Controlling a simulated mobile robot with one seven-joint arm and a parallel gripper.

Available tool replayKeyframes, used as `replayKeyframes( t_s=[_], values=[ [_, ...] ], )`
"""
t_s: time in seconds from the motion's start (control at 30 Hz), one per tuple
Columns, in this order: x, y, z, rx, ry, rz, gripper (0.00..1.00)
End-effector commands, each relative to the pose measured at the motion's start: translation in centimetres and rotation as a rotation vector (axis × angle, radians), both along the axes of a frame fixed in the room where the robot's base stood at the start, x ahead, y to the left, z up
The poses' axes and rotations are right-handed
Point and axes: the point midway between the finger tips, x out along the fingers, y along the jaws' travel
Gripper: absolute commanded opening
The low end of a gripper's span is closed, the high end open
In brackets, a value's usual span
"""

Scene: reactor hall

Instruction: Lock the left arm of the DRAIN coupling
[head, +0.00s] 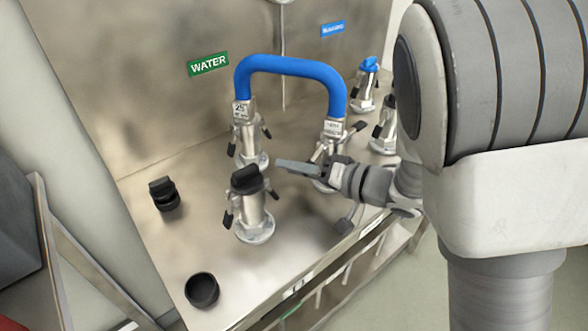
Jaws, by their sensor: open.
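No DRAIN label is readable, so I cannot tell which coupling bears that name. A blue hose (292,67) arches between a rear left coupling (247,138) by the green WATER sign (208,64) and a right coupling (334,128). Both hose ends sit on metal couplings with dark side arms. A front coupling (253,216) has a black cap on top and dark arms hanging at its sides. My gripper (292,167) is open, pointing left, between the front coupling and the right one. It partly hides the right coupling's lower body and arms. I cannot tell whether it touches anything.
A coupling with a blue cap (364,86) and another metal coupling (386,127) stand at the back right. A black cap (164,195) and a round black cap (202,290) lie on the metal bench top (160,245). The bench's front edge carries a rail.

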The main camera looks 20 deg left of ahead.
Motion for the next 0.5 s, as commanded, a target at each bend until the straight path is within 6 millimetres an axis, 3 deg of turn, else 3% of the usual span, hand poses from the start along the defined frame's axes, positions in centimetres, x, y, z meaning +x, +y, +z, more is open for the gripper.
replayKeyframes(
  t_s=[0.27,0.5],
  values=[
    [0.05,0.16,-0.02,0.001,0.0,-0.001,0.41],
    [0.04,0.14,-0.02,0.001,0.0,-0.001,0.02]
  ],
)
